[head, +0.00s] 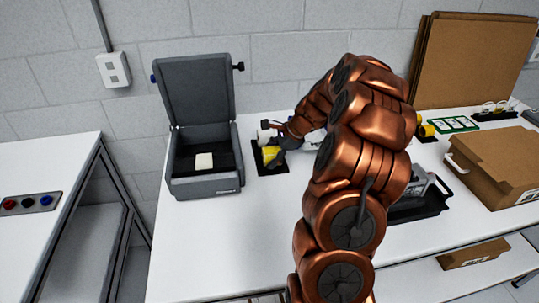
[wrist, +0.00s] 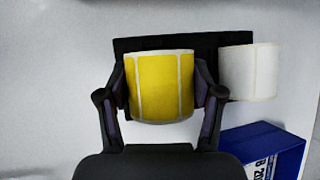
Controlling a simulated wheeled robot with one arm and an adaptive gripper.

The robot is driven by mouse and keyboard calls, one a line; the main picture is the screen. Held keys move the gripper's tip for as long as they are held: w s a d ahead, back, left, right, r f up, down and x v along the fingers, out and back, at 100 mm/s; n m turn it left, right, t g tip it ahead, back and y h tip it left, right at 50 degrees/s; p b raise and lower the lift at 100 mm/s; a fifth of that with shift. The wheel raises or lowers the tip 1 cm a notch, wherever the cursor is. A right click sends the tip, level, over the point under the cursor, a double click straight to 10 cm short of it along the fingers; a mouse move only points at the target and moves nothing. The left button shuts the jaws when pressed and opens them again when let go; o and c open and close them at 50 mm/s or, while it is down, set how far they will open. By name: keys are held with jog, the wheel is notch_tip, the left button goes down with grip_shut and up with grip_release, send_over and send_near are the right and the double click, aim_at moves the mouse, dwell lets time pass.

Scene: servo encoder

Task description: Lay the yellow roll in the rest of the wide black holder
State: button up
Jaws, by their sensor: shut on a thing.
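The yellow roll (wrist: 160,85) is between the two fingers of my gripper (wrist: 161,92), which is shut on it. The roll also shows in the head view (head: 271,152), just right of the grey open-lidded box. The wide black holder (wrist: 208,42) lies behind the roll in the wrist view, partly hidden by it. In the head view the black holder (head: 258,158) sits on the white table under the roll. I cannot tell whether the roll touches it. A white roll (wrist: 248,72) is at the holder's right end in the wrist view.
The grey box (head: 205,183) with raised lid stands close left of the holder. A blue box (wrist: 262,145) lies at lower right in the wrist view. A black tray (head: 425,207), a cardboard box (head: 497,165) and another yellow piece (head: 427,130) are to the right. The table's front left is clear.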

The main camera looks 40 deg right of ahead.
jog(key=o, duration=1.3)
jog(key=v, duration=1.2)
jog(key=shift+a, duration=0.1)
